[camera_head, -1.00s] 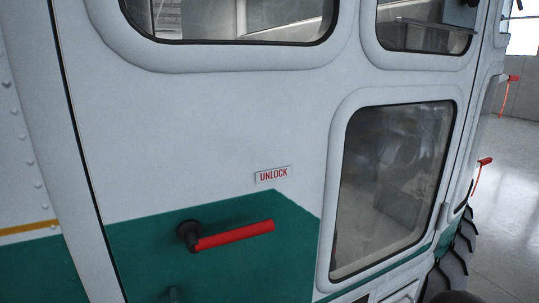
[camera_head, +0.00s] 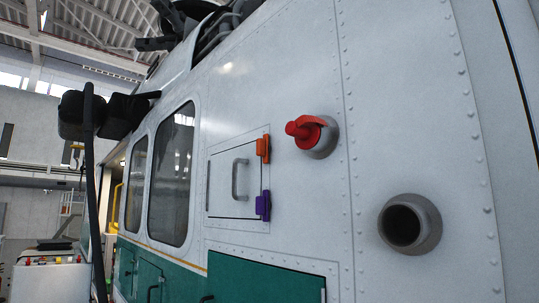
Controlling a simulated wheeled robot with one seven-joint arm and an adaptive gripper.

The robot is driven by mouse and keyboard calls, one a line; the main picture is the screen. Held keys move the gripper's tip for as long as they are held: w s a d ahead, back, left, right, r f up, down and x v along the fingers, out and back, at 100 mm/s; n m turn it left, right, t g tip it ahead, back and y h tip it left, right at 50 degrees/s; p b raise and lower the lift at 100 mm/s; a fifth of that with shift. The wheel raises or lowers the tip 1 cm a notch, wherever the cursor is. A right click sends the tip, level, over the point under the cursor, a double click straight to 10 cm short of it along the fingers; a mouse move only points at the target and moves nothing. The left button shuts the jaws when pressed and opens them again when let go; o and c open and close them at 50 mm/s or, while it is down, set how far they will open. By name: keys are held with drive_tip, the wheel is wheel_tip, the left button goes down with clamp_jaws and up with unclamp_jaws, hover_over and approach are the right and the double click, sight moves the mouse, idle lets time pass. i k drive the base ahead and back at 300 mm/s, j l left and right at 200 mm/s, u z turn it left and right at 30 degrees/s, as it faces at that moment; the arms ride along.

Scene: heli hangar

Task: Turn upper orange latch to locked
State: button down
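The upper orange latch (camera_head: 263,149) sits at the upper right edge of a small white access panel (camera_head: 228,196) on the helicopter's side. It looks upright, lengthwise along the panel edge; whether it is locked I cannot tell. A purple latch (camera_head: 263,206) sits below it on the same edge. The panel has a grey handle (camera_head: 240,179) and appears closed.
A red cap or valve (camera_head: 308,131) on a grey round base is right of the panel. A grey open pipe (camera_head: 408,224) protrudes lower right. Windows (camera_head: 171,175) lie left of the panel. A cart (camera_head: 50,277) stands at lower left.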

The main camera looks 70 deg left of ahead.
sight(263, 147)
drive_tip(key=u, duration=2.5)
